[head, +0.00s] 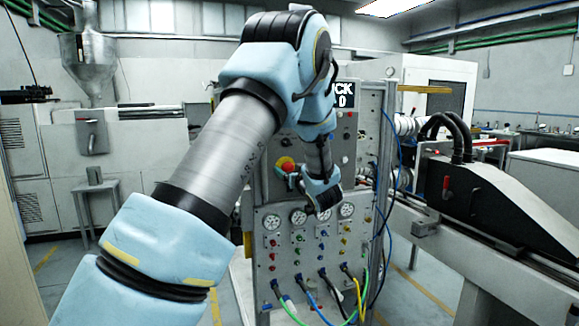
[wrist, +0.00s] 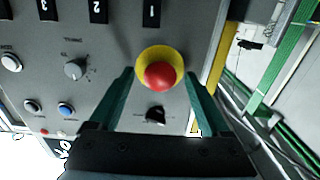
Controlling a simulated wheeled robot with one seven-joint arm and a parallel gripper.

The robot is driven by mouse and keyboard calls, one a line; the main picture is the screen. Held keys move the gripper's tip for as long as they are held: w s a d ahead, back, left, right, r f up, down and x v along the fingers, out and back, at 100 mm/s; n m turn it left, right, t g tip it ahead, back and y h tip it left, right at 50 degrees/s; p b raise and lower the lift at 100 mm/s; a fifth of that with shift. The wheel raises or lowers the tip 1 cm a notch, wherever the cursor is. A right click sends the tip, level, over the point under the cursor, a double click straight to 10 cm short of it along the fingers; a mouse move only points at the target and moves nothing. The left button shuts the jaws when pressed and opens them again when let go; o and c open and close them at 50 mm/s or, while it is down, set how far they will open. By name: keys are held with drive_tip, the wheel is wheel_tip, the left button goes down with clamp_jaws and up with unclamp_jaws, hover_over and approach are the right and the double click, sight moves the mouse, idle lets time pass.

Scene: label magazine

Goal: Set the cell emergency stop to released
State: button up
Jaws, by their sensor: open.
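The cell emergency stop (head: 286,163) is a red mushroom button on a yellow round collar, set on the grey front of a control panel. In the wrist view the emergency stop (wrist: 159,76) sits between the tips of my two green fingers. My gripper (wrist: 160,82) is open, with one finger on each side of the button and a gap at both sides. I cannot tell how deep the fingertips reach or whether the button is pressed in. In the head view my gripper (head: 301,182) is close to the panel beside the button, partly hidden by my arm.
A black rotary knob (wrist: 155,115) lies just below the button in the wrist view. Another selector knob (wrist: 75,69) and a blue button (wrist: 66,109) are to the left. Gauges (head: 298,217) and hoses (head: 330,285) fill the lower panel. A black machine cover (head: 480,195) stands right.

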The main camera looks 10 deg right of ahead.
drive_tip(key=shift+w, duration=0.2)
clamp_jaws()
idle(0.6)
idle(0.8)
